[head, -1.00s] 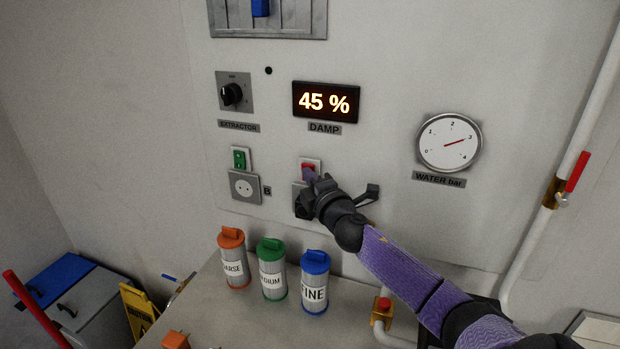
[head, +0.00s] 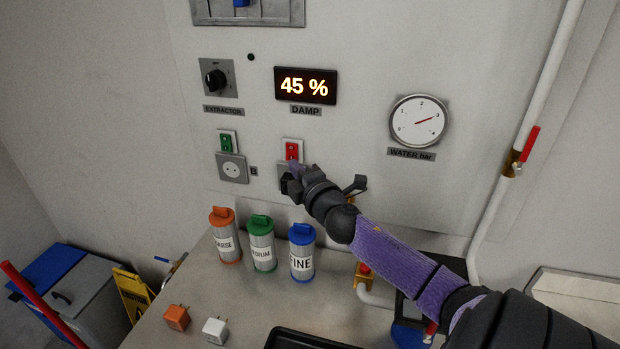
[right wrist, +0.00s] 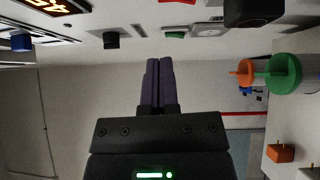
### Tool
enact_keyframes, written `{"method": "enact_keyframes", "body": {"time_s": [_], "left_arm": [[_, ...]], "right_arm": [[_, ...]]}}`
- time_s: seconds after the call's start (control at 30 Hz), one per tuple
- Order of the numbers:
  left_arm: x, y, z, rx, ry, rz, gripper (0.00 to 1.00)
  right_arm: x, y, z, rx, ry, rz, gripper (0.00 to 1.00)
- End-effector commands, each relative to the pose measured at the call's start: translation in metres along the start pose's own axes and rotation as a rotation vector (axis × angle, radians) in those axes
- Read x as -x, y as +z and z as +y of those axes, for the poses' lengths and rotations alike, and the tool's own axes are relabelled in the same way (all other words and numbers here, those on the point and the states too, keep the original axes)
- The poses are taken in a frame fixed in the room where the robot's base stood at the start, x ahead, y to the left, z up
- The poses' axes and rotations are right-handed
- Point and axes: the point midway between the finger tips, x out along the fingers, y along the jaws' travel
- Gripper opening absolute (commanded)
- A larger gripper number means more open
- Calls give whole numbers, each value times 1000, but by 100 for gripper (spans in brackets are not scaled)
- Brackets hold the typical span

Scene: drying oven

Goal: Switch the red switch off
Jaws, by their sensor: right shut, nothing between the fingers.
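The red switch (head: 292,150) is on the wall panel under the DAMP display, in a white-edged plate. The wrist and fingers hide part of the dark socket (head: 284,180) below the switch. In the right wrist view the shut purple fingers (right wrist: 159,65) lie side by side with nothing between them. My left gripper is not in view.
The bench (head: 185,285) below holds orange, green and blue-capped canisters (head: 302,255) and two plugs. A gauge (head: 418,121) and a pipe (head: 545,90) are to the right.

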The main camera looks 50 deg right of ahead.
Motion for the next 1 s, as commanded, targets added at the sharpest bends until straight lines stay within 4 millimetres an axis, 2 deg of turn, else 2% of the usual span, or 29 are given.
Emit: {"method": "enact_keyframes", "body": {"time_s": [0.2, 0.37, 0.73, 1.0], "left_arm": [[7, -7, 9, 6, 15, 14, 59], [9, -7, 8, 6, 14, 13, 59], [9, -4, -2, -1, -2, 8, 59], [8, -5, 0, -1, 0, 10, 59]], "right_arm": [[41, 0, 6, 1, -2, 1, 0], [58, 0, 8, -1, -1, 1, 0], [62, 0, 8, 0, 1, 0, 0], [62, 0, 8, 0, 0, 0, 0]]}}
